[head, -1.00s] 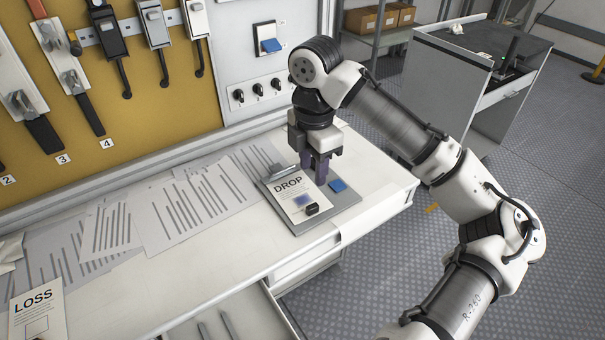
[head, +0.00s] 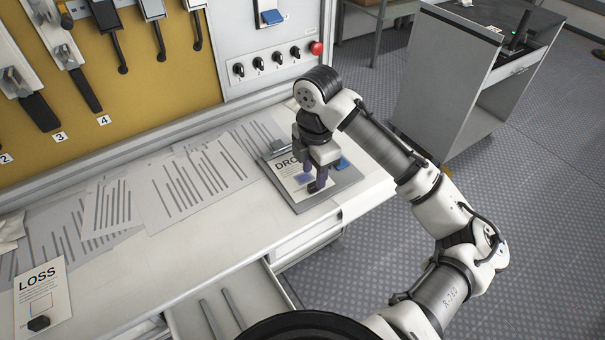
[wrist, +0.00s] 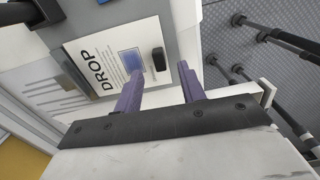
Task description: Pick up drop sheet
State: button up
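The drop sheet (head: 283,166), white with the word DROP and a blue square, lies on a grey clipboard (head: 318,198) near the right end of the bench. My gripper (head: 316,186) hangs over the sheet's near part and hides some of its lettering in the head view. In the wrist view the drop sheet (wrist: 88,55) lies beyond the purple fingers. My gripper (wrist: 160,72) is open there, its fingers apart with nothing between them. A small black block (wrist: 158,58) sits on the sheet near the fingertips. Whether the fingers touch anything is unclear.
A blue pad (head: 343,163) lies on the clipboard right of my gripper. The LOSS sheet (head: 42,300) with a black block (head: 38,323) is at the bench's left. Striped papers (head: 190,185) cover the middle. An open drawer (head: 245,300) juts out below the bench.

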aim_at(314, 184)
jog(key=shift+d+f, duration=0.1)
jog(key=shift+f, duration=1.7)
grip_shut()
jog(key=shift+r+p, duration=0.15)
jog(key=shift+p, duration=0.15)
jog(key=shift+r+p, duration=0.4)
jog(key=shift+r, duration=0.1)
notch_tip(314, 184, up, 3)
jog(key=p, duration=0.2)
jog(key=shift+p, duration=0.3)
jog(key=s+d+b, duration=0.2)
jog(key=s+d, duration=0.8)
jog(key=s, duration=0.4)
jog(key=shift+s+d+f, duration=0.25)
jog(key=shift+f, duration=0.1)
